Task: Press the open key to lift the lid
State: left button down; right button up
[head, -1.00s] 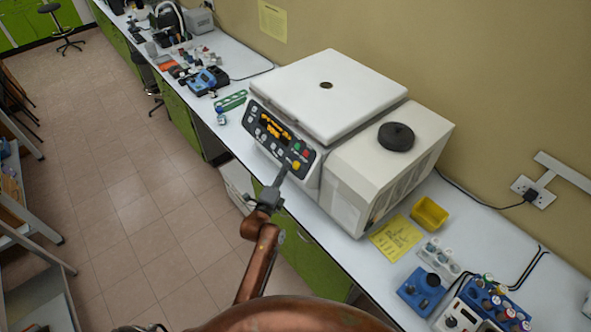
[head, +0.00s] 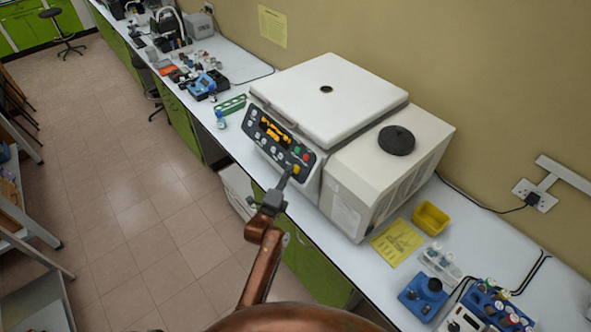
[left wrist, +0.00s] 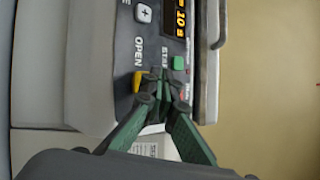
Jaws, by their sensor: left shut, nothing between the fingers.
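The white centrifuge (head: 355,185) stands on the bench with its lid (head: 328,98) down. Its dark control panel (head: 277,142) has a lit orange display and several keys. The yellow open key (head: 297,168) is at the panel's lower right. In the left wrist view the yellow key (left wrist: 138,82), beside the word OPEN, is partly covered by my fingers. My left gripper (head: 287,177) is shut and empty, its tips at the panel close to the yellow key; I cannot tell whether they touch it. My right gripper is not in view.
A black round knob (head: 396,140) sits on the centrifuge's right part. A yellow note (head: 397,242), a yellow bin (head: 430,218) and a blue device (head: 423,297) lie to the right. A green rack (head: 231,105) stands to the left. The floor left of the bench is open.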

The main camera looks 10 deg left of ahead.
pick_arm(q)
jog(key=shift+f, duration=0.1)
dwell(0.7)
jog(key=shift+w+d+f, duration=0.15)
jog(key=shift+w+d, duration=0.1)
jog(key=shift+w+d+f+b, duration=0.2)
jog(key=shift+w+b, duration=0.05)
jog(key=shift+b, duration=0.15)
dwell(0.7)
dwell(0.4)
jog(key=shift+s+a+r+p, duration=0.45)
jog(key=shift+s+p, duration=0.1)
jog(key=shift+p, duration=0.15)
jog(key=s+a+r+p, duration=0.1)
jog(key=p, duration=0.1)
jog(key=s+a+r+p, duration=0.1)
jog(key=s, duration=0.1)
jog(key=shift+s+a+r+p, duration=0.15)
jog(key=shift+a+r+p, duration=0.15)
jog(key=shift+p, duration=0.1)
